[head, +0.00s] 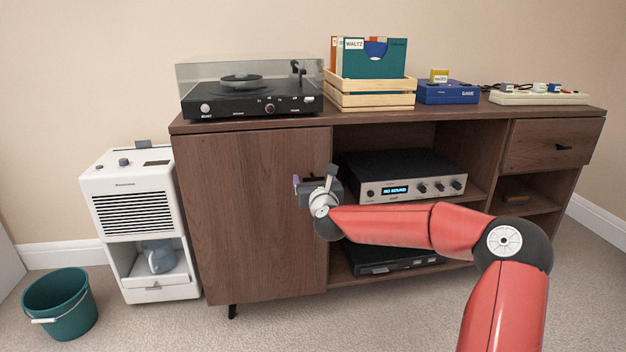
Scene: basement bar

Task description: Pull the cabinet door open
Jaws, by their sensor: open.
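The cabinet door (245,220) is a flat dark brown wooden panel on the left part of the low cabinet. It is closed, flush with the cabinet front. My gripper (308,180) is at the door's upper right edge, in front of the boundary between the door and the open shelves. Its jaws are open. The door's handle is not clearly visible; my gripper covers that area, and I cannot tell whether the jaws are around a handle or touching the door.
A silver receiver (405,180) and a black player (395,258) sit on the shelves right of the door. A turntable (252,100) stands on the cabinet top. A white dehumidifier (130,200) and a green bucket (62,305) stand at left. Carpet before the door is clear.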

